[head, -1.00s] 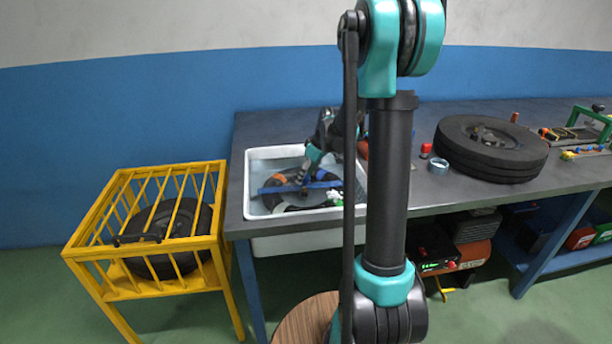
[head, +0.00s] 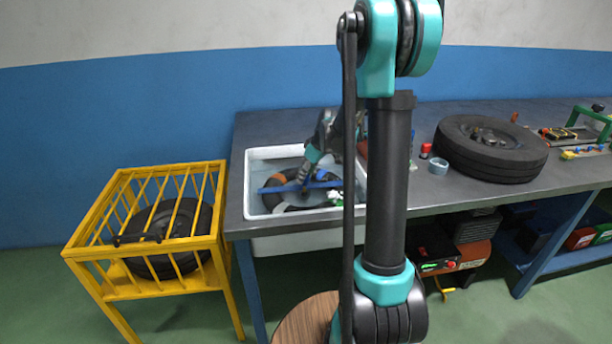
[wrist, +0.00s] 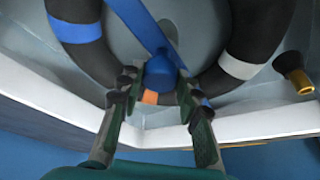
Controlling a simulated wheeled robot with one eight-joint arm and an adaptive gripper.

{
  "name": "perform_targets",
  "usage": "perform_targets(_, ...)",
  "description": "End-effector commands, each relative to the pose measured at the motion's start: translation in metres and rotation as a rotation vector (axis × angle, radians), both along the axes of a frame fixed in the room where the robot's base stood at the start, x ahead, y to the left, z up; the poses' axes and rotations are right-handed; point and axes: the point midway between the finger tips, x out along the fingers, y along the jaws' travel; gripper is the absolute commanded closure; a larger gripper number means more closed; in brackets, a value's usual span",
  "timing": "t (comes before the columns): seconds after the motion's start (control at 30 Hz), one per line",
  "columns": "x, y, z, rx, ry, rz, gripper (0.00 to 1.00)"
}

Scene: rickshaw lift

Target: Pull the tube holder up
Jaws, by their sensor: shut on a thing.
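The tube holder (head: 269,189) is a blue bar lying across the white basin, over a black inner tube (head: 270,203). In the wrist view the holder (wrist: 138,22) runs down to a rounded blue end (wrist: 160,68) between my fingers. My gripper (wrist: 157,84) is shut on that end; in the head view my gripper (head: 304,179) is over the basin. The tube (wrist: 95,62) carries blue, white and orange bands. My arm hides part of the basin's right side, and the holder's far end is cut off in the wrist view.
The white basin (head: 251,185) is set into the grey workbench (head: 450,194); its rim is close to my fingers. A yellow cage (head: 90,225) with a tire stands left. A tire (head: 490,150), tape roll (head: 438,167) and red-capped item (head: 426,150) lie on the bench at right.

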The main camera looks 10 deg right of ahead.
Motion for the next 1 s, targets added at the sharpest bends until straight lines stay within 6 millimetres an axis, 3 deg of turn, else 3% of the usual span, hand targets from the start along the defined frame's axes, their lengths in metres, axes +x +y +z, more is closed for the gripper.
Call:
perform_targets(0.17,0.000,0.000,0.013,0.000,0.000,0.000,1.00)
perform_targets(0.5,0.000,0.000,0.072,0.000,0.000,0.000,1.00)
perform_targets(0.9,0.001,0.000,0.082,0.002,-0.003,-0.001,1.00)
perform_targets(0.93,0.002,0.000,0.082,0.002,-0.003,-0.001,0.65)
perform_targets(1.0,0.001,0.000,0.082,0.002,-0.003,-0.001,0.56)
